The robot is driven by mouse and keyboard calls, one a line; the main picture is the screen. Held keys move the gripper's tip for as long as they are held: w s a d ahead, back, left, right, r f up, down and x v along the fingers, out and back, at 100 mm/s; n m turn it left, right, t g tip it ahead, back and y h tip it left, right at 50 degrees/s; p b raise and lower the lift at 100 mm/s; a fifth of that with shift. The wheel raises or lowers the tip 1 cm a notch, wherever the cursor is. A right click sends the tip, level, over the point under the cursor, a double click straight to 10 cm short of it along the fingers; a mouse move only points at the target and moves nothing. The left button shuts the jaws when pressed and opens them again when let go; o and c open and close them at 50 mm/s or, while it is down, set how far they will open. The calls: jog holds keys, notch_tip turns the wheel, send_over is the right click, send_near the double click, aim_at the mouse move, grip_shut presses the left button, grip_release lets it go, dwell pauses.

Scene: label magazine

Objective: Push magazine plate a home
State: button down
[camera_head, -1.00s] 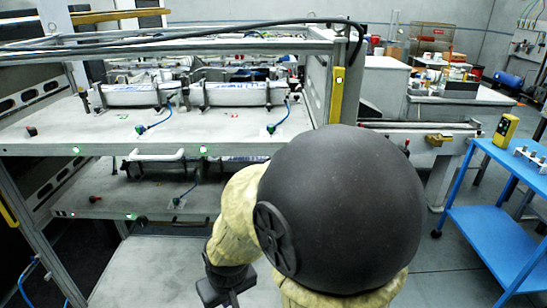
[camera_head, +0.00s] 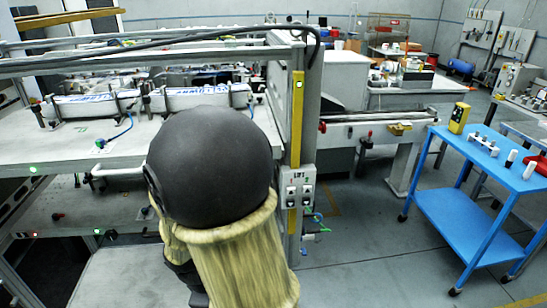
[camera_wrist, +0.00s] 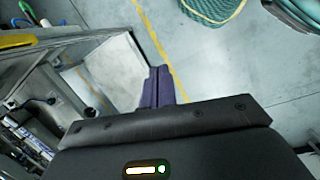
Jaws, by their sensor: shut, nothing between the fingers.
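The magazine rack holds an upper grey plate (camera_head: 60,150) carrying white cylinder units (camera_head: 95,104) and blue hoses. A lower plate (camera_head: 50,212) lies beneath it. I cannot read which one is plate a. My arm hides the right part of both plates in the head view. My gripper (camera_wrist: 157,84) is shut and empty in the wrist view, its dark fingers together over the floor. A grey metal edge of the rack (camera_wrist: 60,42) lies to their left, apart from them. The fingers are hidden or unclear in the head view.
A rack post with a yellow strip (camera_head: 297,110) and a switch box (camera_head: 295,188) stands right of my arm. A blue cart (camera_head: 465,215) stands at the right, with clear floor between. The wrist view shows a green basket (camera_wrist: 213,8) on the floor.

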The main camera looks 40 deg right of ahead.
jog(key=w+d+r+n+g+h+p, duration=0.1)
jog(key=d+r+n+h+p, duration=0.25)
jog(key=d+n, duration=0.4)
jog(key=d+r+n+g+h+p, duration=0.2)
jog(key=d+r+n+h+p, duration=0.15)
jog(key=d+n+h, duration=0.35)
jog(key=w+d+r+n+t+h+p, duration=0.3)
jog(key=w+r+n, duration=0.5)
jog(key=n, duration=0.8)
jog(key=w+d+t+h, duration=0.1)
jog(key=w+t+h, duration=0.1)
jog(key=t, duration=0.1)
jog(key=shift+w+d+t, duration=0.2)
jog(key=shift+w+t, duration=0.1)
jog(key=shift+d, duration=0.1)
